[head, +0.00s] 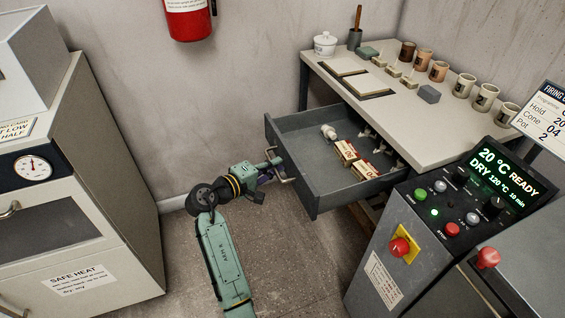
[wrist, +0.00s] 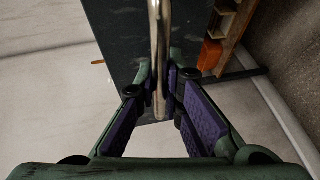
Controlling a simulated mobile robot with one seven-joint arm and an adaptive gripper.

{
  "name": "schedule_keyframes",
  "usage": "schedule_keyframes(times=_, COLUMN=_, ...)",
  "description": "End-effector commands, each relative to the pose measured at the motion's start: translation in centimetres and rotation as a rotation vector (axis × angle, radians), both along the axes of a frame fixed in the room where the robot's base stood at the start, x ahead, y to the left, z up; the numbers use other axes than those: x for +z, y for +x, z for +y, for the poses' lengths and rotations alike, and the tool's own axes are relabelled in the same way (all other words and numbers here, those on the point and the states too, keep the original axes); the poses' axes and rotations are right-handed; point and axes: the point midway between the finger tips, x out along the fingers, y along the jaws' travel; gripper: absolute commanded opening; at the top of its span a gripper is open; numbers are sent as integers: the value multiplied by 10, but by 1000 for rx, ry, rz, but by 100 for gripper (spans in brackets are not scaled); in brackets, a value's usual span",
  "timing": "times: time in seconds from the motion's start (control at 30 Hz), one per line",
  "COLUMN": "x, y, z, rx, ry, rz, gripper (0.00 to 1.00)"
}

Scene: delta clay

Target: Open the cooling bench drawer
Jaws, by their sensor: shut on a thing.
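The cooling bench (head: 443,123) stands at the right in the head view, with a pale top and a dark frame. Its grey drawer (head: 312,188) is pulled well out, and its inside shows. My gripper (head: 278,172) is at the drawer front, shut on the metal bar handle (head: 289,179). In the wrist view, the purple-padded fingers of my gripper (wrist: 163,100) close around the handle (wrist: 158,50), and the dark drawer front (wrist: 115,45) lies behind it. Inside the drawer are a small white item (head: 329,132) and red-and-cream blocks (head: 346,152).
A control panel (head: 470,200) with a lit screen stands at the right front, near the drawer. A white cabinet (head: 75,190) with a gauge stands at the left. Cups (head: 440,71) and tiles stand on the bench. Bare floor (head: 180,240) lies between.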

Motion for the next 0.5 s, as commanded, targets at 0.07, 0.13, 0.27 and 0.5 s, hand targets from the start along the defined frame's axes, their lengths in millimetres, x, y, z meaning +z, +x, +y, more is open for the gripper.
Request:
schedule_keyframes(times=0.07, x=0, y=0, z=2, rx=1, ry=1, rz=-2, gripper=0)
schedule_keyframes(times=0.13, x=0, y=-1, z=2, rx=1, ry=1, rz=-2, gripper=0)
schedule_keyframes(times=0.27, x=0, y=0, z=2, rx=1, ry=1, rz=-2, gripper=0)
schedule_keyframes(times=0.5, x=0, y=0, z=2, rx=1, ry=1, rz=-2, gripper=16)
